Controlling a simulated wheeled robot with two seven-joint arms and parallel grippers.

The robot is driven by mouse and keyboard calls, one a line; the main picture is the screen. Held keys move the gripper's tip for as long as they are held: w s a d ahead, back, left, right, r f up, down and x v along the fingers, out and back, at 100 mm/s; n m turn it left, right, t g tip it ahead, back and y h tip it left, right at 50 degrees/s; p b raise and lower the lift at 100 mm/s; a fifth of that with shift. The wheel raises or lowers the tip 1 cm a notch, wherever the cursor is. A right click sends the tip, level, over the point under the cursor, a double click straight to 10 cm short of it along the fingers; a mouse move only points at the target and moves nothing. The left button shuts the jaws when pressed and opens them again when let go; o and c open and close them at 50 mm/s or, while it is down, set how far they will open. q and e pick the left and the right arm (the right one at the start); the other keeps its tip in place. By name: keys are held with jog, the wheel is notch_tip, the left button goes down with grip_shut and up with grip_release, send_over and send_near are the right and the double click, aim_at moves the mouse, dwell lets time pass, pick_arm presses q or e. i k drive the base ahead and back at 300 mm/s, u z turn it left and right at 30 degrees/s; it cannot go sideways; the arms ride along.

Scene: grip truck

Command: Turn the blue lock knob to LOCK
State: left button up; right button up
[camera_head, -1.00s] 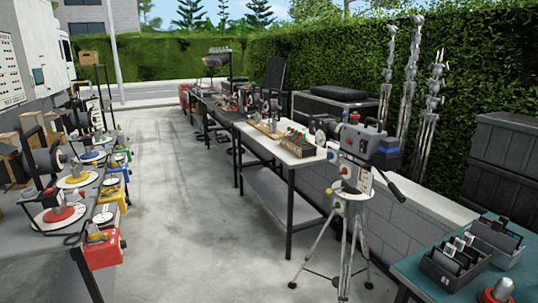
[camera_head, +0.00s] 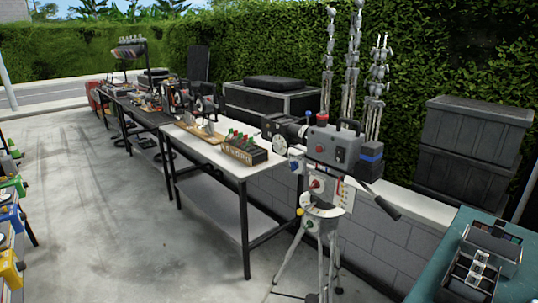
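A grey film camera (camera_head: 333,145) stands on a tripod (camera_head: 325,250) right of centre. A small blue knob (camera_head: 296,165) sticks out at the left of the tripod head, just under the camera. Another small blue knob (camera_head: 308,116) is on top of the camera near the lens. The head's side plate (camera_head: 331,192) carries a red knob and small markings, too small to read. I cannot tell which blue knob is the lock, nor its setting. Neither of my grippers is in view.
A long white-topped table (camera_head: 215,150) with a box of green-topped items (camera_head: 245,150) stands left of the tripod. A low block wall (camera_head: 385,238) and hedge run behind. A teal table (camera_head: 436,268) is at lower right. The concrete floor at left is open.

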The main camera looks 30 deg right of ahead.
aim_at(294, 165)
jog(key=i, duration=3.2)
jog(key=z, duration=2.25)
